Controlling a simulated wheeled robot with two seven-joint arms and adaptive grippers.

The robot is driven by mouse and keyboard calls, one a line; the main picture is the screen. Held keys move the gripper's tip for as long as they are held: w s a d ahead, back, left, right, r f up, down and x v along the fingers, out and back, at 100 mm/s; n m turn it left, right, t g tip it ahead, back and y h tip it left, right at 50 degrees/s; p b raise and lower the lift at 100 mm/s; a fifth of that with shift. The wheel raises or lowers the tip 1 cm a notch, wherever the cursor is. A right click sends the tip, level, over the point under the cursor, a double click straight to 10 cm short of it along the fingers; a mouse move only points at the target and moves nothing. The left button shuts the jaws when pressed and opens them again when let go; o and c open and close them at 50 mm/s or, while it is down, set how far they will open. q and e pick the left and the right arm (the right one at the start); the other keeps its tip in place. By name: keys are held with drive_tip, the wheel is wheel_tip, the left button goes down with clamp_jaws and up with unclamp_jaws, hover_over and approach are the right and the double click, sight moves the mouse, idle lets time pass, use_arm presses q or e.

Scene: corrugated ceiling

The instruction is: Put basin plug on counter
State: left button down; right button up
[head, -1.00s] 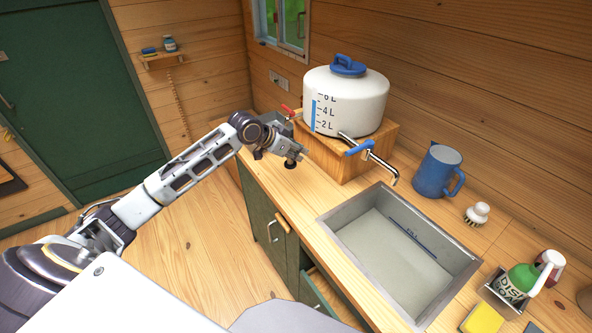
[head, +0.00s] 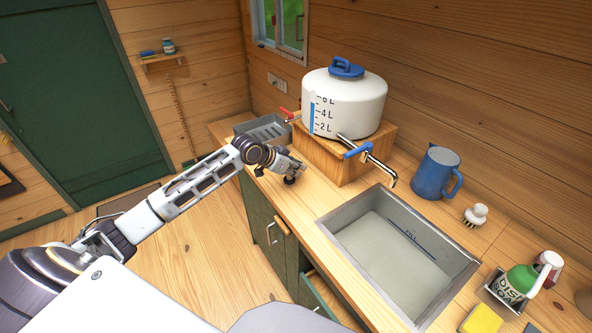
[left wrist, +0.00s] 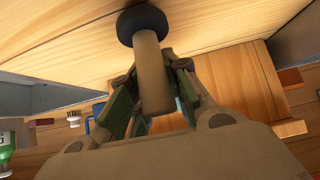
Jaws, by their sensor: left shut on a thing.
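My left gripper (head: 293,170) is shut on the basin plug (head: 290,180), over the left part of the wooden counter (head: 318,217). In the left wrist view the plug shows as a black round end (left wrist: 142,22) on a beige stem, with the stem between the finger pads. In the head view the black end points down, close to the counter top. I cannot tell whether it touches. My right gripper is not in view.
The grey sink basin (head: 330,222) lies to the right of the plug. The water container (head: 345,108) stands on a wooden box (head: 338,163) behind, with a tap over the sink. A grey ridged tray (head: 264,130) sits at the back left. A blue jug (head: 433,174) stands beyond the sink.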

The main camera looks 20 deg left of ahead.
use_arm(q)
drive_tip(key=shift+f, duration=0.35)
drive_tip(key=shift+f, duration=0.1)
drive_tip(key=c, duration=1.3)
unclamp_jaws()
drive_tip(key=shift+c, duration=0.2)
drive_tip(key=v, duration=1.2)
